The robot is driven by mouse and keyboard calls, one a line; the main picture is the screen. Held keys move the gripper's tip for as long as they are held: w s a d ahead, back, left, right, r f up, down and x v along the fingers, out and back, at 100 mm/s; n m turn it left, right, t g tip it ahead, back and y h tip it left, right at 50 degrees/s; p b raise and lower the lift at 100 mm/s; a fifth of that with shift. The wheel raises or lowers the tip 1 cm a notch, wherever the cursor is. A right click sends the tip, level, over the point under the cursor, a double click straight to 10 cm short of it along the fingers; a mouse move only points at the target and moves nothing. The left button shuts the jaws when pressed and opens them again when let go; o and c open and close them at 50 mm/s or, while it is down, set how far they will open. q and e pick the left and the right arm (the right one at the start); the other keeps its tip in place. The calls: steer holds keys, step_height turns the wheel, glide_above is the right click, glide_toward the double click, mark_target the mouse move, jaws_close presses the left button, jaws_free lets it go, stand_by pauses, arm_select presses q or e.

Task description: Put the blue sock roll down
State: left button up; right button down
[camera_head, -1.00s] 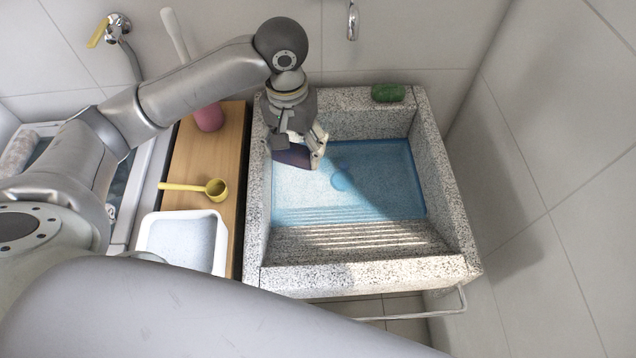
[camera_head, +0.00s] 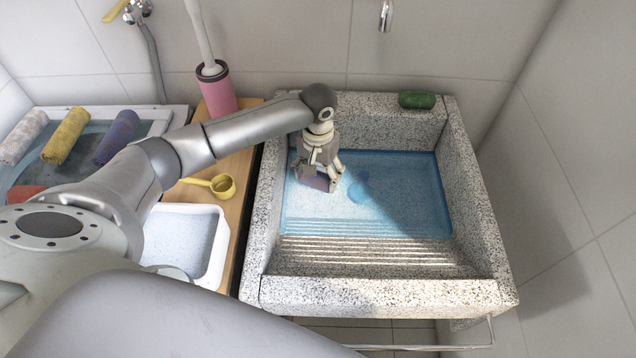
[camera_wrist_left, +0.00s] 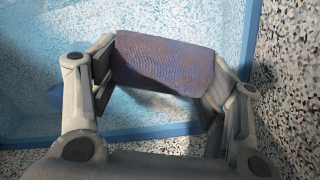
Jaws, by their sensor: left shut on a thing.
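My left gripper (camera_head: 326,178) is inside the stone sink (camera_head: 380,297), toward its left wall and over the blue water. It is shut on the blue sock roll (camera_head: 314,181), which looks muted blue-purple. In the left wrist view the roll (camera_wrist_left: 165,63) lies crosswise between the two fingers of the left gripper (camera_wrist_left: 165,85), with the blue water behind it. I cannot tell whether the roll touches the water or the sink floor. My right gripper is not in view.
Left of the sink, a wooden board carries a yellow ladle (camera_head: 222,186), a white tub of powder (camera_head: 215,250) and a pink brush holder (camera_head: 217,92). Several other rolls, including a yellow one (camera_head: 66,136), lie at far left. A green object (camera_head: 417,99) sits on the sink's back rim.

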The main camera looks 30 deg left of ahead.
mark_target(318, 183)
arm_select(q)
steer(key=shift+f, duration=1.8)
steer(key=shift+f, duration=0.55)
steer(key=o, duration=0.8)
steer(key=shift+o, duration=0.2)
steer(key=shift+r, duration=0.1)
step_height(318, 183, up, 13)
steer(key=shift+r+p, duration=0.1)
steer(key=shift+p, duration=0.2)
